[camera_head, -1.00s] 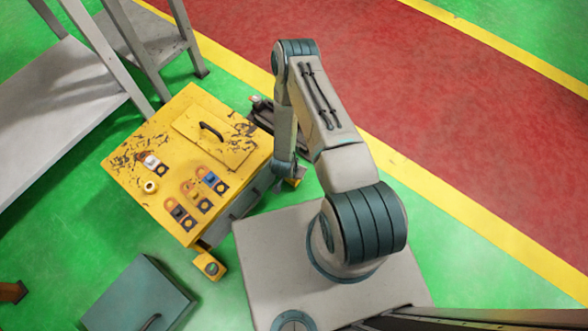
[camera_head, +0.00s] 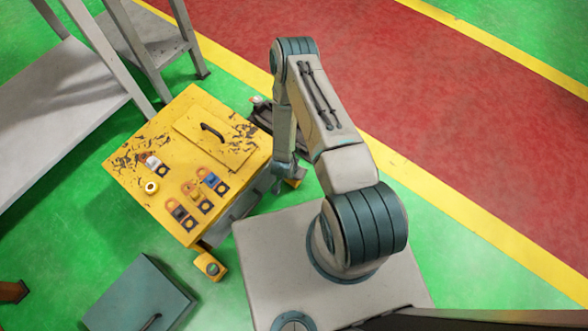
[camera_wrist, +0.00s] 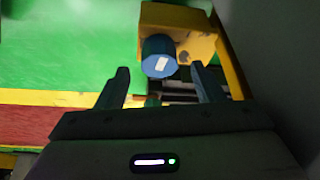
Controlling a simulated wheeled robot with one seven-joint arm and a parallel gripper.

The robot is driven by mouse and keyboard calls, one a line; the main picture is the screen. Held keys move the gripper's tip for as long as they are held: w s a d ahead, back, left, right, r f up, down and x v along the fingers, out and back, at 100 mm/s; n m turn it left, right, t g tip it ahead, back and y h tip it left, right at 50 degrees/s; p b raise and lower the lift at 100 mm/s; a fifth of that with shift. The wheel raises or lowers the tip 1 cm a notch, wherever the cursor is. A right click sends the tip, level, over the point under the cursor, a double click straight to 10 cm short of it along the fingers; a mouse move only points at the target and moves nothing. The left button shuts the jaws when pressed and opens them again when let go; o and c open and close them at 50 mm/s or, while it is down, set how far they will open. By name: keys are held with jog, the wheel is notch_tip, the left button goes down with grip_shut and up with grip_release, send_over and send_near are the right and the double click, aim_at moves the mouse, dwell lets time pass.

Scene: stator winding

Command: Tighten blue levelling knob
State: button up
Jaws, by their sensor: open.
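The blue levelling knob (camera_wrist: 158,57) shows in the wrist view, a short blue cylinder with a white mark. It sits at a yellow bracket (camera_wrist: 190,27). My gripper (camera_wrist: 163,78) is open in the wrist view. Its two dark fingers point toward the knob, with the knob just beyond and between the fingertips; I cannot tell the exact gap. Nothing is held. In the head view the yellow machine (camera_head: 190,160) stands left of my arm.
The yellow machine has a handled lid, several switches and small yellow feet, one foot (camera_head: 208,266) at the front. A grey-green box (camera_head: 140,296) lies at lower left. A grey table (camera_head: 55,100) stands at upper left. Green floor and a red lane (camera_head: 420,110) are clear.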

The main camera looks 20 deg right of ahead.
jog(key=p+v, duration=0.3)
jog(key=v, duration=0.9)
jog(key=shift+a+r+p, duration=0.15)
jog(key=shift+r+p, duration=0.15)
jog(key=shift+p, duration=0.05)
